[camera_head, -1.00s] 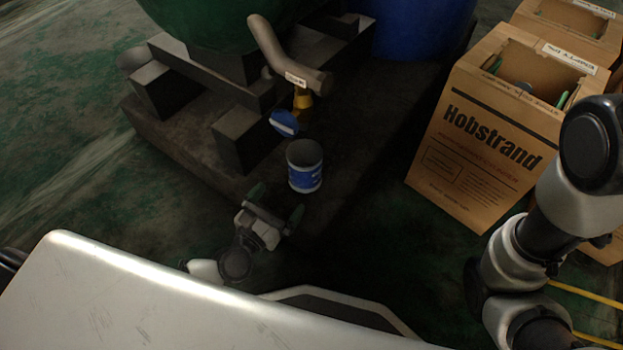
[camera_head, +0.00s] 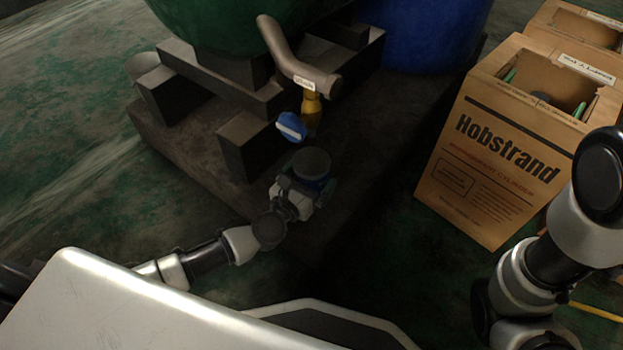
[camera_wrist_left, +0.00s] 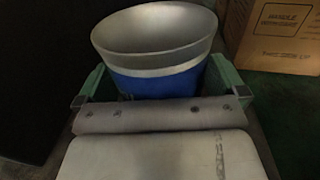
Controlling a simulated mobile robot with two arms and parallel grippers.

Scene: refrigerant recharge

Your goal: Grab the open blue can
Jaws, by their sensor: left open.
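The open blue can (camera_head: 311,163) stands upright on the dark platform under the yellow-tipped spout; its open grey top faces up. My left gripper (camera_head: 305,186) is at the can's near side in the head view and hides most of its blue wall. In the left wrist view the can (camera_wrist_left: 160,80) sits between the two green fingers of my left gripper (camera_wrist_left: 160,88), which are open around its lower part. I cannot tell whether the fingers touch it. My right arm shows at the right of the head view, but its gripper is out of sight.
A spout with a yellow end (camera_head: 311,105) and a blue handle (camera_head: 291,127) hang just above and behind the can. A Hobstrand cardboard box (camera_head: 500,150) stands on the right. Green (camera_head: 215,25) and blue (camera_head: 420,35) barrels are behind. A pale metal surface (camera_head: 150,310) fills the lower left.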

